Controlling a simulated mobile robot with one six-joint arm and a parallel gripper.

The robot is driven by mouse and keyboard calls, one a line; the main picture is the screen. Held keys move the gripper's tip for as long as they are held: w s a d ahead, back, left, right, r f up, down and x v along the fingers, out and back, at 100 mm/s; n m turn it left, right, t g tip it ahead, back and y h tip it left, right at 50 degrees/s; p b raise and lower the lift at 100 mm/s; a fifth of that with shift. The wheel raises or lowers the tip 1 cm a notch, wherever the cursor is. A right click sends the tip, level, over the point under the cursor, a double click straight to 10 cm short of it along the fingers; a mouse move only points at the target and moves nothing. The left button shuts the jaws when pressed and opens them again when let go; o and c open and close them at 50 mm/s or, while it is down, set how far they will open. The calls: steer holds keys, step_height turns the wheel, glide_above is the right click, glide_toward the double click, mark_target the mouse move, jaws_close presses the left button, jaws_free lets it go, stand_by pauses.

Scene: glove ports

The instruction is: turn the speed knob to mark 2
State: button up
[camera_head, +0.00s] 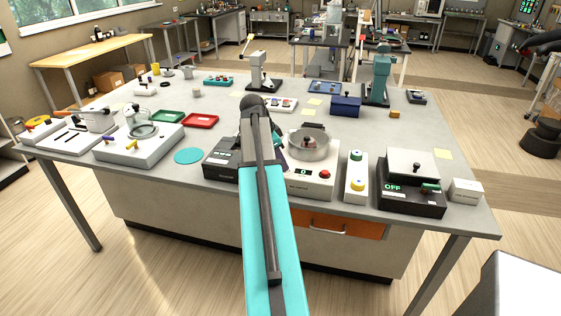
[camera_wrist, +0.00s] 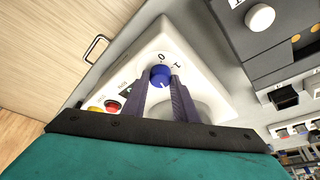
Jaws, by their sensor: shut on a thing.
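The speed knob (camera_wrist: 160,75) is a round blue knob on a white device (camera_wrist: 205,62), with the printed marks 0 and 1 visible beside it in the wrist view. My gripper (camera_wrist: 161,84) has its two dark fingers on either side of the knob and is shut on it. A pale line shows on the knob's lower part, but which mark it refers to is unclear. Mark 2 is not readable. In the head view the white device (camera_head: 298,190) carries a round metal bowl, and my arm hides the knob and the fingertips.
A red button (camera_head: 325,174) and a small display sit on the device's front. A dark device (camera_head: 220,170) stands close on the left, partly behind my arm. An orange drawer (camera_head: 335,225) is below.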

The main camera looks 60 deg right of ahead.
steer(key=o, duration=1)
steer(key=shift+b+v, duration=1.5)
steer(key=shift+v, duration=5.4)
steer(key=shift+w, duration=0.1)
